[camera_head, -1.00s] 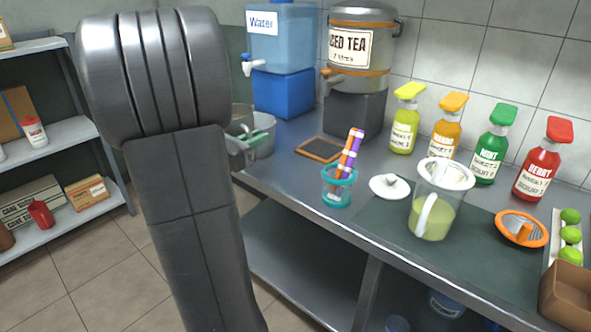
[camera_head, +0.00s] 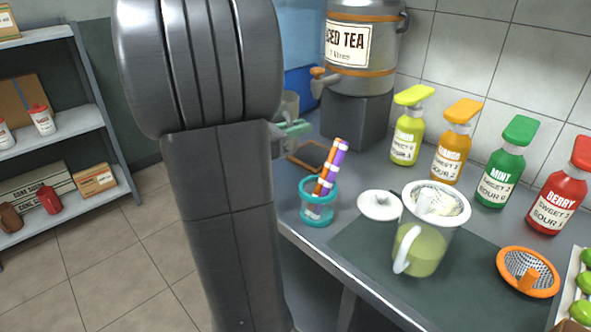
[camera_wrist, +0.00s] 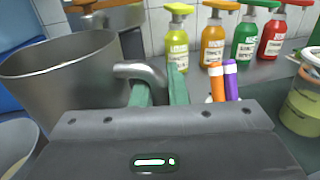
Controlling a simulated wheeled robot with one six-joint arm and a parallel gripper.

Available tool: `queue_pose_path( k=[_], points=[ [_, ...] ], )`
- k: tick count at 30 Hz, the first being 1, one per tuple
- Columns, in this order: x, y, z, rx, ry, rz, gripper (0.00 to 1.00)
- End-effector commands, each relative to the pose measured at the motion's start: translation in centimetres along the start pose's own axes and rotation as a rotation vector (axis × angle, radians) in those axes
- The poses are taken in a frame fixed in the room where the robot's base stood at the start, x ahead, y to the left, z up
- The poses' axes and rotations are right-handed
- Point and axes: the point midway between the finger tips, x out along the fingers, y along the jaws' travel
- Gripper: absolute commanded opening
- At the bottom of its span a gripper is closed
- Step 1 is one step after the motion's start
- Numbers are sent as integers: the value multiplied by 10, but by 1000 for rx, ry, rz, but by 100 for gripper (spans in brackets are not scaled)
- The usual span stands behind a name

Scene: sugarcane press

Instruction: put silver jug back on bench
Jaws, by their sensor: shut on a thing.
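The silver jug (camera_wrist: 60,78) fills the left of the wrist view, a wide metal vessel with an open rim. Its curved handle (camera_wrist: 148,72) sits between the green fingers of my gripper (camera_wrist: 160,88), which is shut on it. The jug looks upright; its base is out of the wrist view, so I cannot tell whether it touches anything. In the head view my arm hides most or all of the jug, and only part of my green gripper (camera_head: 294,129) shows beside the arm. The grey bench (camera_head: 290,170) runs along the wall to the right.
A teal cup of straws (camera_head: 317,214), a white lid (camera_head: 380,206) and a clear pitcher of green juice (camera_head: 421,250) stand near the bench's front. An iced tea dispenser (camera_head: 366,72), several syrup bottles (camera_head: 407,140) and an orange strainer (camera_head: 515,262) also occupy it. A dark board (camera_head: 315,155) lies behind the cup.

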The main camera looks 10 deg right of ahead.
Motion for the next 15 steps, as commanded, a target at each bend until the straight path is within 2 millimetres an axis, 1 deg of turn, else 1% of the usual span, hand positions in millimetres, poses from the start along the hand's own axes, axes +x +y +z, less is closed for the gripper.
queue_pose_path(
  k=[1, 3, 6, 11, 14, 15],
  points=[
    [0, 0, -14, -4, 1, 0, 0],
    [0, 0, -29, -5, 1, 0, 0],
    [0, 0, -44, -4, 0, 0, 0],
    [0, 0, -55, -1, -1, 0, 0],
    [0, 0, -66, -2, 0, 0, 0],
    [0, 0, -72, -4, 0, 0, 0]
  ],
)
